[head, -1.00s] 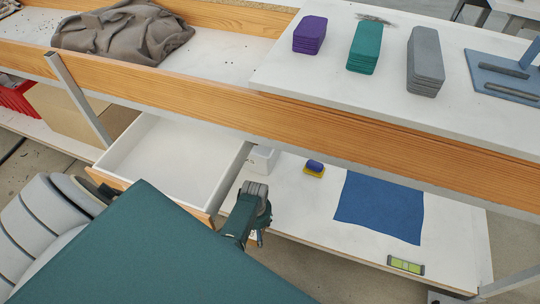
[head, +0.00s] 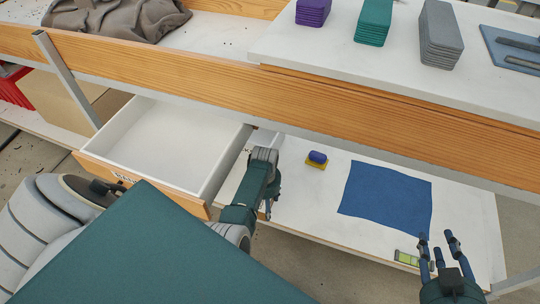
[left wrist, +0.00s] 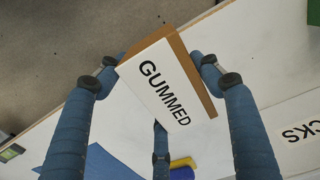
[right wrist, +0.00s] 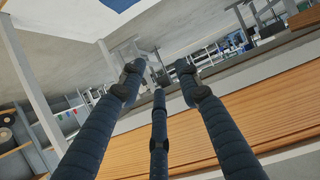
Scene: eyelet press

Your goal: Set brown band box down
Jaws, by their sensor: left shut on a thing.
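The brown band box (left wrist: 160,85) has a white face marked "GUMMED" and a brown side. My left gripper (left wrist: 163,72) is shut on it, with fingers on both sides, and the box is tilted in the left wrist view. Below it is the white lower shelf (left wrist: 270,75); whether the box touches the shelf I cannot tell. In the head view my left gripper (head: 268,195) is at the shelf's left part, right of the open drawer, and the box is hidden there. My right gripper (head: 440,250) is open and empty near the shelf's front right.
A white box marked "CKS" (left wrist: 300,130) lies on the shelf. A blue-and-yellow sponge (head: 317,159), a blue cloth (head: 385,198) and a green level (head: 410,260) are also there. The open drawer (head: 165,150) is empty. A wooden rail (head: 300,105) runs above the shelf.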

